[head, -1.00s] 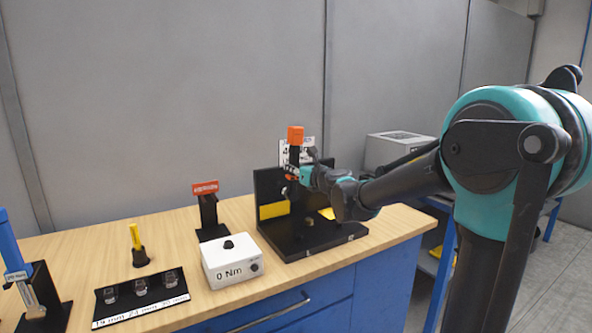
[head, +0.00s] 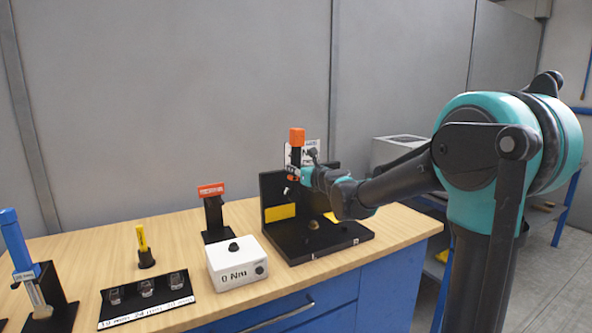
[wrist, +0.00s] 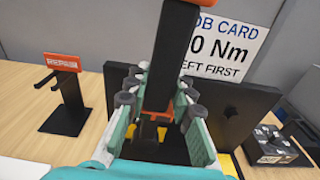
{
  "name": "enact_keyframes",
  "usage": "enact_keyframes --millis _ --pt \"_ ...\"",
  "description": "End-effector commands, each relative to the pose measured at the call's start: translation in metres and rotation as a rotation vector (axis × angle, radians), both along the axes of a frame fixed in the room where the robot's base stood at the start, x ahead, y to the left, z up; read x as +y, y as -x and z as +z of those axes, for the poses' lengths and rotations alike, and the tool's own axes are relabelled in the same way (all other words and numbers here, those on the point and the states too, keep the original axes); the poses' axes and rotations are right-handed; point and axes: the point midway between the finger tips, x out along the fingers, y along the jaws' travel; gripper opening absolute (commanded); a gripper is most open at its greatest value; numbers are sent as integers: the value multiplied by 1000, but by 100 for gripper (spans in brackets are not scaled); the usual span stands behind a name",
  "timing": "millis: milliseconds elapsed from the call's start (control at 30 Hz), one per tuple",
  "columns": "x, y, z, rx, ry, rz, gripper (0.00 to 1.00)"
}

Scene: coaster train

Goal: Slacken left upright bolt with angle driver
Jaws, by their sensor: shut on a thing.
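The angle driver (head: 297,148), black with an orange top, stands upright in my gripper (head: 293,175) in front of the black fixture. In the wrist view its dark body (wrist: 172,50) runs up between the fingers of my gripper (wrist: 157,105), which are shut on it. The left upright bolt cannot be made out; the driver and gripper cover that area. Whether the driver touches a bolt cannot be told.
A job card (wrist: 222,45) stands behind the fixture. Left of it are an empty-looking stand with a red label (head: 211,190), a white box reading 0 Nm (head: 236,262), a socket tray (head: 147,310), a yellow-handled tool (head: 142,237) and a blue tool (head: 14,240) in a holder.

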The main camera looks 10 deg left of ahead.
Motion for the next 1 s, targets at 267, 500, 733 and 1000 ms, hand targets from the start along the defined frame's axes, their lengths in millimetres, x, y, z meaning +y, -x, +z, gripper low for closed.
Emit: enact_keyframes --millis 267,500,733,1000 --pt "4 -5 1 0 0 0 0" --pt "7 -10 1 0 0 0 0" --pt "9 -14 1 0 0 0 0" --pt "10 -15 1 0 0 0 0"
